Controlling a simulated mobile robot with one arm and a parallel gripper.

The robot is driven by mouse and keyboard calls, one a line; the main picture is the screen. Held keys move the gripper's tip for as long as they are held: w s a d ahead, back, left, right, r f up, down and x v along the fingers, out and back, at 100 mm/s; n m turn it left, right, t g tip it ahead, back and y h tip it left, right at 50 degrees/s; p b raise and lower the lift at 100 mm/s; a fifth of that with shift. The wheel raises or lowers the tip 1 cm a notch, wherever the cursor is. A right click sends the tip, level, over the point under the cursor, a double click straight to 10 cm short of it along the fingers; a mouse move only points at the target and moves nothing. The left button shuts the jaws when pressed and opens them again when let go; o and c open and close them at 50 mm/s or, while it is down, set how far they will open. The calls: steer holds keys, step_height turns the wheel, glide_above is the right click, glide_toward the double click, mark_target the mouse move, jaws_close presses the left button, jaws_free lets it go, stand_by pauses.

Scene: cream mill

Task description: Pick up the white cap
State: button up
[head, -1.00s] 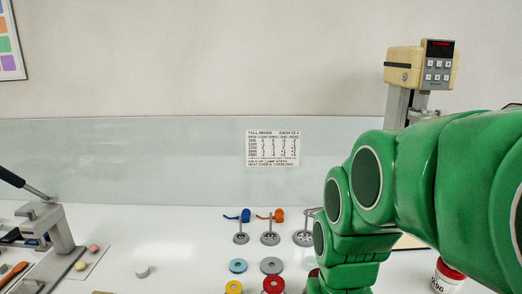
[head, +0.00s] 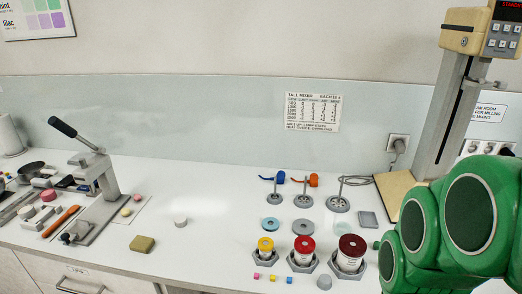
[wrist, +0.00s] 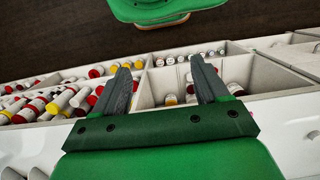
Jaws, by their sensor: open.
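A small white round cap-like piece (head: 180,221) stands alone on the white counter in the head view, right of the lever press. Another small pale grey-white round piece (head: 324,282) lies at the counter's front, near the hex-based jars. I cannot tell for sure which is the white cap. My gripper (wrist: 160,66) is open and empty in the wrist view, its two dark fingers apart above an open drawer of bottles. It is outside the head view, where only my green arm shows at the right. Neither piece can be made out in the wrist view.
The open drawer (wrist: 145,88) holds many bottles in compartments. On the counter (head: 210,255) stand a lever press (head: 97,185), an olive block (head: 142,244), jars with yellow (head: 265,244), red (head: 304,244) and dark red lids (head: 352,245), and a tall mixer (head: 455,100). The counter's middle is mostly clear.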

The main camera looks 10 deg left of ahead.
mark_target(181, 219)
steer(key=w+a+r+m+y, duration=0.25)
steer(key=w+a+y, duration=0.35)
steer(key=a, duration=0.7)
steer(key=w+a+r+m+t+y, duration=0.1)
steer(key=w+a+r+m+y, duration=0.2)
steer(key=w+a, duration=0.8)
steer(key=w+a+r+m+y, duration=0.1)
steer(key=w+a+r+y, duration=0.35)
steer(key=a, duration=1.05)
steer(key=w+a+f+m+t+y, duration=0.1)
steer(key=w+a+f+m+t, duration=0.2)
steer(key=w+f+m, duration=0.35)
steer(key=w+a+f+m+t, duration=0.3)
steer(key=w+f+m, duration=0.2)
steer(key=w+f, duration=0.25)
steer(key=w+f+m, duration=0.1)
steer(key=f, duration=0.2)
steer(key=w+f+m+h, duration=0.1)
steer(key=f+m, duration=0.1)
steer(key=f, duration=0.2)
steer(key=w+f+m+h, duration=0.1)
steer(key=f+m, duration=0.1)
steer(key=f, duration=0.1)
steer(key=shift+f, duration=0.2)
steer(key=shift+t, duration=0.3)
steer(key=shift+x, duration=3.8)
steer(key=shift+a+r, duration=0.1)
steer(key=shift+r, duration=0.05)
steer(key=c, duration=1.1)
